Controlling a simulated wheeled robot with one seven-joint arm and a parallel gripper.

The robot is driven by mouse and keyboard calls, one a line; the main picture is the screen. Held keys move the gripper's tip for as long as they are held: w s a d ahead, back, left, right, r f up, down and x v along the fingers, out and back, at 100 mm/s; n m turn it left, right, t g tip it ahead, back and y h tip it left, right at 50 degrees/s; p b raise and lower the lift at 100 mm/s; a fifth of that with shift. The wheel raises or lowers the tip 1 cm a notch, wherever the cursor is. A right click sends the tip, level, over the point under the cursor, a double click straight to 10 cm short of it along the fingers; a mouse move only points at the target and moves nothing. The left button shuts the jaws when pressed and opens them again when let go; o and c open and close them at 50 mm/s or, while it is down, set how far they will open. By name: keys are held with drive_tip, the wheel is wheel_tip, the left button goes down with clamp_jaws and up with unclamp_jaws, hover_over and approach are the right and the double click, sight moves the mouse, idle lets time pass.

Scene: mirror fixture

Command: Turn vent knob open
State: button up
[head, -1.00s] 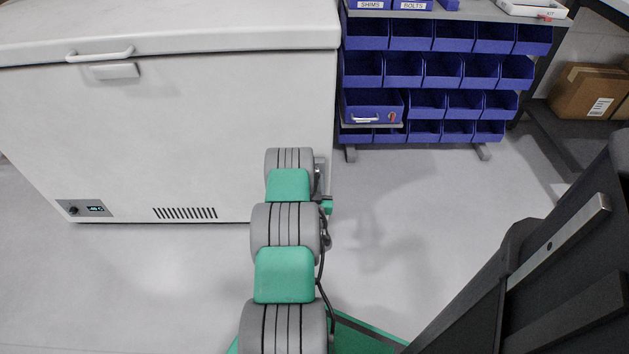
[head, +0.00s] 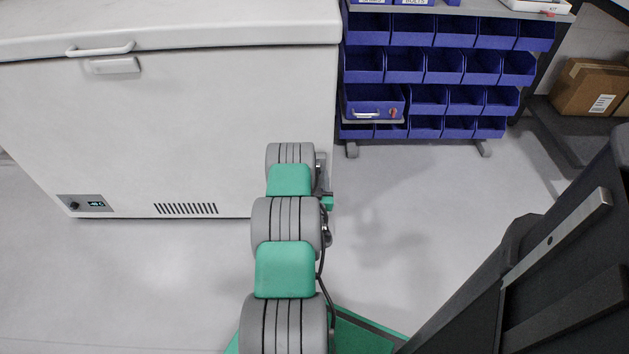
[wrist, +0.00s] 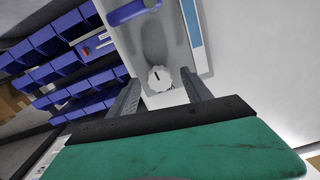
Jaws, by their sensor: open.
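A white, scalloped knob (wrist: 160,78) with a dark pointer mark sits on a light grey panel (wrist: 178,40) in the wrist view. My gripper (wrist: 159,85) is open, with one dark finger to the left of the knob and one to the right. The knob shows in the gap between the fingertips; I cannot tell how far ahead of them it is, and no contact shows. The pointer mark runs roughly up and down in the picture. In the head view my arm hides the gripper, and this knob does not show.
A blue handle (wrist: 132,11) sits above the knob on the panel, with a blue strip (wrist: 191,22) to the right. A white chest freezer (head: 170,130) stands left and a rack of blue bins (head: 440,67) behind. Grey floor (head: 420,220) is clear between them and my arm.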

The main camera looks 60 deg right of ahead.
drive_tip(key=p+v, duration=0.1)
drive_tip(key=v, duration=0.6)
drive_tip(key=shift+a, duration=0.25)
